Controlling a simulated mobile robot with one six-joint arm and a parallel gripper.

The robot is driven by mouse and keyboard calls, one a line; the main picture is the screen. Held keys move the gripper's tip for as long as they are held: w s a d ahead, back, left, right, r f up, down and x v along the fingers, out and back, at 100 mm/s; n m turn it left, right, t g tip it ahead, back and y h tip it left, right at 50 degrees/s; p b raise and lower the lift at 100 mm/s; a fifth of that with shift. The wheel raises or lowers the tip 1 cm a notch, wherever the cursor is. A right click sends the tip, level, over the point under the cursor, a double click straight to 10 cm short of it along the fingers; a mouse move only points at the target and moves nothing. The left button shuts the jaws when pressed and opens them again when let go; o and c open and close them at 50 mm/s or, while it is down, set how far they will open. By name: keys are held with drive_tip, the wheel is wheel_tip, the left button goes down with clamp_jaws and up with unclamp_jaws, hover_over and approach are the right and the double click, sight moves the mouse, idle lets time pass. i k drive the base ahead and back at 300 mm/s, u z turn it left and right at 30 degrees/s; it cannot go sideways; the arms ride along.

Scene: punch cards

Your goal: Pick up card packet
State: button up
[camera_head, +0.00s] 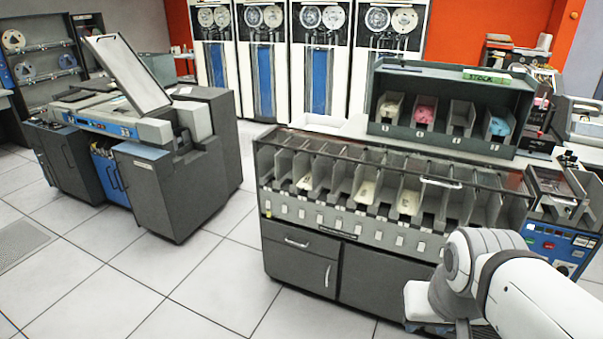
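Card packets stand in the bins of the dark green rack labelled STOCK (450,73): a cream packet (390,105), a pink packet (425,111) and a blue packet (499,127). The third bin (460,118) looks empty. Cream cards also lie in pockets of the long grey sorter: left cards (306,183), middle cards (367,190) and right cards (409,202). My white arm comes in at the bottom right. My gripper (428,318) is low in front of the sorter, partly cut by the picture edge, apart from every packet. Its fingers are not clear.
The sorter cabinet (300,260) fills the centre right. A blue-panelled machine (555,250) stands at its right end, partly behind my arm. A card machine (165,195) stands at left. Tape drives (265,80) line the back. The tiled floor (150,280) is clear at front left.

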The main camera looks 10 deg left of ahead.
sight(305, 183)
drive_tip(key=u, duration=0.35)
drive_tip(key=i, duration=1)
drive_tip(key=z, duration=0.7)
drive_tip(key=k, duration=1.2)
drive_tip(key=z, duration=0.8)
drive_tip(key=i, duration=0.3)
drive_tip(key=u, duration=0.6)
drive_tip(key=i, duration=1.4)
drive_tip(key=u, duration=1.55)
drive_tip(key=i, duration=0.9)
drive_tip(key=u, duration=0.7)
